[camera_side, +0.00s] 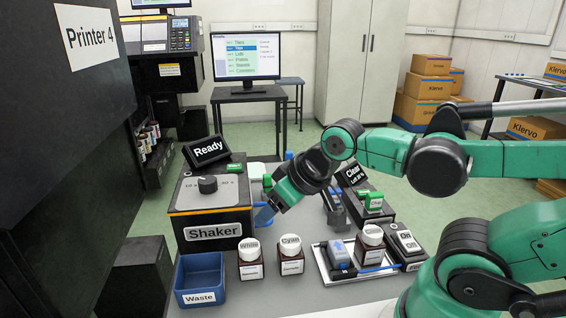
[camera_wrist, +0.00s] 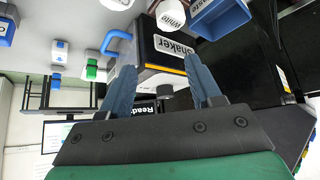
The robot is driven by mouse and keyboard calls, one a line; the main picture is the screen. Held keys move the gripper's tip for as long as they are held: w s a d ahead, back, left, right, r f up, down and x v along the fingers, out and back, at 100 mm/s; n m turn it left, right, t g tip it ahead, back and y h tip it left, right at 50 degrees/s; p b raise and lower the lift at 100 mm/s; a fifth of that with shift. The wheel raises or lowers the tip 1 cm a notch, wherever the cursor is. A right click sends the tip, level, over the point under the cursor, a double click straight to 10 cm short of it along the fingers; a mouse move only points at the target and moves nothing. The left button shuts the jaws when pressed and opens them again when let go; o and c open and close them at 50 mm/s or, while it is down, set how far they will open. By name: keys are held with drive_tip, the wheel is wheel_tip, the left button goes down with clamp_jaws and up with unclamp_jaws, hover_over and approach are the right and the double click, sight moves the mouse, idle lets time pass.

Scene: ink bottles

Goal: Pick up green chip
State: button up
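Several small green pieces are in the side view, and I cannot tell which is the green chip. One green piece (camera_side: 267,182) is just behind my wrist, beside the shaker. Another green piece with a white label (camera_side: 374,201) sits on a dark unit right of my arm. In the wrist view, a green and white piece (camera_wrist: 91,70) is left of my fingers, apart from them.
The shaker (camera_side: 212,206) stands left of my gripper. White (camera_side: 249,262) and Cyan (camera_side: 291,258) bottles stand in front, with a blue Waste bin (camera_side: 199,278) at left. A tray (camera_side: 330,276) holds another bottle (camera_side: 370,245) and a blue-topped piece (camera_side: 339,256).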

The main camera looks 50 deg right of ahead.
drive_tip(key=n+g, duration=0.7)
drive_tip(key=n, duration=0.2)
hover_over(376, 194)
drive_tip(key=f, duration=0.3)
drive_tip(key=shift+w+a+f, duration=0.1)
drive_tip(key=shift+w+f, duration=0.05)
drive_tip(key=shift+w, duration=0.05)
drive_tip(key=shift+s+f, duration=0.15)
drive_tip(key=shift+f, duration=2.7)
clamp_jaws()
